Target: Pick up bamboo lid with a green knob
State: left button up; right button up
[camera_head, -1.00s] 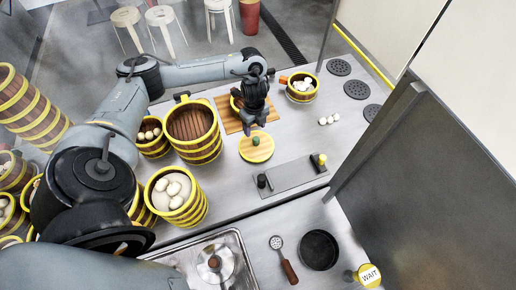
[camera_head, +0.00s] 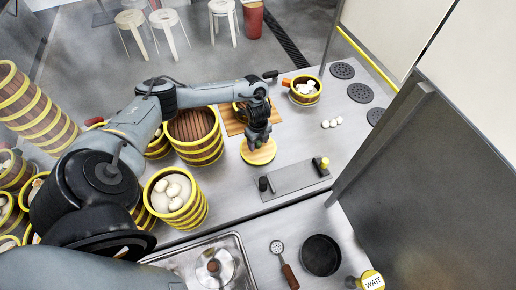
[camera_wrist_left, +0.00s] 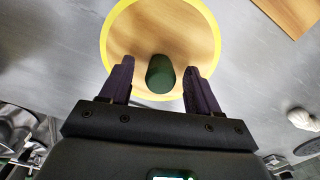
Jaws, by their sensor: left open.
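The bamboo lid (camera_head: 262,157) is a round light-wood disc with a yellow rim, lying flat on the grey counter. In the left wrist view the lid (camera_wrist_left: 150,30) fills the top middle, and its dark green knob (camera_wrist_left: 160,74) stands between my finger tips. My left gripper (camera_head: 257,143) is over the lid in the head view and mostly hides the knob. In the left wrist view my left gripper (camera_wrist_left: 159,82) is open, one finger on each side of the knob, with a gap to both. My right gripper is not in view.
An empty steamer tower (camera_head: 196,130) stands left of the lid, with a bun-filled steamer (camera_head: 192,212) nearer. A grey plate with two knobs (camera_head: 296,179) lies close on the near side. A wooden board (camera_head: 231,121) is behind.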

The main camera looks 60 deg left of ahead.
pick_arm(q)
jog(key=shift+f, duration=0.1)
grip_shut()
dwell(0.3)
jog(key=shift+r, duration=0.2)
jog(key=shift+r, duration=0.6)
notch_tip(320, 180, up, 2)
jog(key=shift+r, duration=0.25)
jog(key=d+r+p, duration=0.4)
jog(key=d+r, duration=0.3)
jog(key=d, duration=0.4)
jog(key=shift+w+d, duration=0.25)
jog(key=shift+d, duration=0.05)
